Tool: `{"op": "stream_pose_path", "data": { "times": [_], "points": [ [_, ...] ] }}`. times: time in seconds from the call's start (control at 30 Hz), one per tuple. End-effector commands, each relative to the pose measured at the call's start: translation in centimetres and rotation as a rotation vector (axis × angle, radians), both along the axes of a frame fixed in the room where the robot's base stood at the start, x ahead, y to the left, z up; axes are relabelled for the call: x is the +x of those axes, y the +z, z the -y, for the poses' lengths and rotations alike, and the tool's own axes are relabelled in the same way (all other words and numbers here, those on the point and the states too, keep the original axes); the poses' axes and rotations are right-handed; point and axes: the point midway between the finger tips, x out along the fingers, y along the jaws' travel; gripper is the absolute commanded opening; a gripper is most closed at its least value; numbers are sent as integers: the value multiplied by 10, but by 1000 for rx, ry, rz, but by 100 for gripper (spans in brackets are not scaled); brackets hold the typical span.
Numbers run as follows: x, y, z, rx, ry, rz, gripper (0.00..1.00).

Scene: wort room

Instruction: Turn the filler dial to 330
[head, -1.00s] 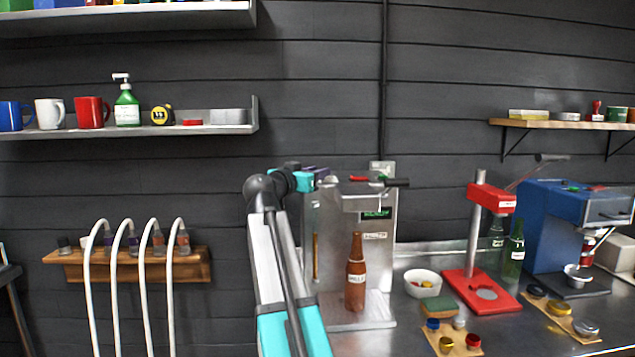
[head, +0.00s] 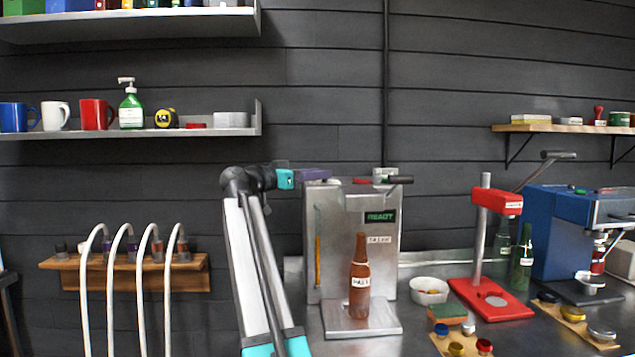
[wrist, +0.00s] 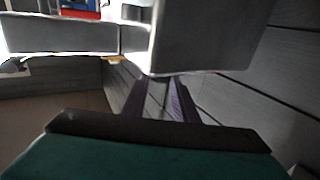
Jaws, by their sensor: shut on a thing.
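The filler (head: 345,230) is a grey metal machine on the bench, with a green display (head: 380,217) that appears to read READY. A brown bottle (head: 359,285) stands upright on its base plate. My gripper (head: 316,175) has purple fingers and is at the filler's upper left side. In the wrist view, my fingers (wrist: 168,95) are close together and reach to the lower edge of a grey metal body (wrist: 205,35). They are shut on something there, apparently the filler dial. The dial and its reading are hidden in both views.
A red capper (head: 490,250), a white bowl (head: 429,297) and trays of caps (head: 572,323) are right of the filler. A blue machine (head: 560,225) stands farther right. Pale hoses (head: 140,290) hang from a wooden rack (head: 120,272) at left.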

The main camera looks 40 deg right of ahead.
Motion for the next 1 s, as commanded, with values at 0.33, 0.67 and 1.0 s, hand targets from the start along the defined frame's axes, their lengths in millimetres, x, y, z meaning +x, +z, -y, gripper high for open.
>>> {"op": "stream_pose_path", "data": {
  "times": [0.33, 0.67, 1.0],
  "points": [
    [8, 0, 2, 0, -171, 0, 4],
    [9, 0, 3, 0, -275, 0, 4],
    [8, 0, 3, 0, -301, 0, 4]
  ]
}}
